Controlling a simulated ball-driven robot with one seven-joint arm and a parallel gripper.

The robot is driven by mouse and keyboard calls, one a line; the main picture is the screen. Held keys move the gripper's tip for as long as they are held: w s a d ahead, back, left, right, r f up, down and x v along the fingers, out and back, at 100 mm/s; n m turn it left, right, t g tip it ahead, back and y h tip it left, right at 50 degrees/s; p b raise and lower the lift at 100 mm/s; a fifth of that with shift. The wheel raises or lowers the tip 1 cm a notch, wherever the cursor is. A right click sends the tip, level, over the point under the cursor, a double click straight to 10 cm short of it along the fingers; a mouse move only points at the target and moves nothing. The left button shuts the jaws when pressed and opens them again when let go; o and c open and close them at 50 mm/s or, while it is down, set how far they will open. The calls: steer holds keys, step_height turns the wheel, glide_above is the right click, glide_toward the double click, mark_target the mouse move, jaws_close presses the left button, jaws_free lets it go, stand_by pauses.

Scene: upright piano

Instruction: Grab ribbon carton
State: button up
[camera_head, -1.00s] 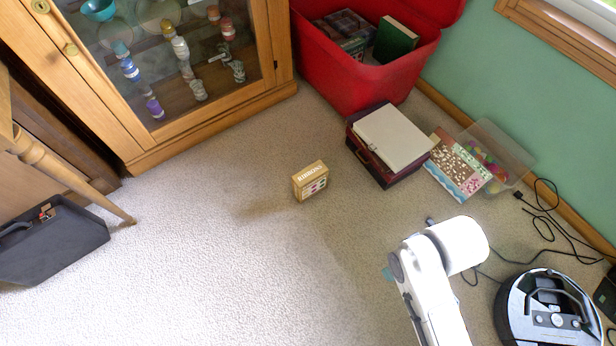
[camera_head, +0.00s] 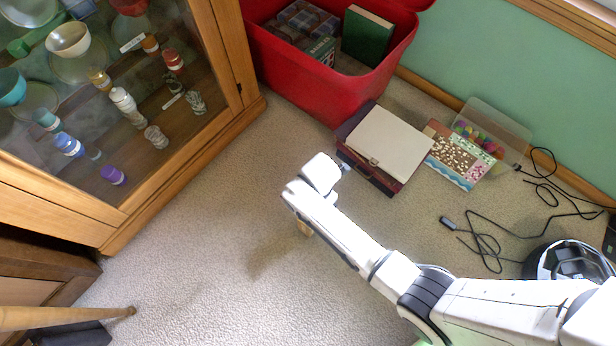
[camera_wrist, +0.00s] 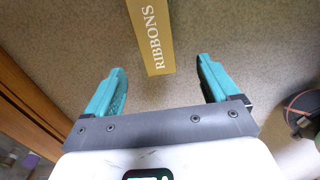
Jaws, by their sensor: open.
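The ribbon carton (camera_wrist: 153,36) is a tan box with "RIBBONS" in pale letters. In the wrist view it stands at the top centre, just beyond the fingertips and in line with the gap between them. My gripper (camera_wrist: 160,75) shows two teal fingers spread apart with only carpet between them. In the head view my white arm covers nearly all of the carton; only a small tan edge (camera_head: 304,228) shows below the arm. My gripper's fingers are hidden in the head view.
A glass-fronted wooden cabinet (camera_head: 185,160) stands at left. A red bin (camera_head: 310,95), a box with a pale lid (camera_head: 388,143) and a clear tub (camera_head: 508,126) line the back and right. Carpet in front is open.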

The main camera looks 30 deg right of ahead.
steer(key=f+b, duration=0.1)
steer(key=f, duration=0.1)
steer(key=f+b, duration=0.2)
steer(key=f, duration=0.1)
steer(key=shift+w+f, duration=0.2)
steer(key=shift+f, duration=0.15)
steer(key=f+b, duration=0.4)
steer(key=f, duration=0.1)
steer(key=shift+w+d, duration=0.25)
steer(key=shift+d, duration=0.1)
steer(key=shift+c, duration=0.2)
jaws_close()
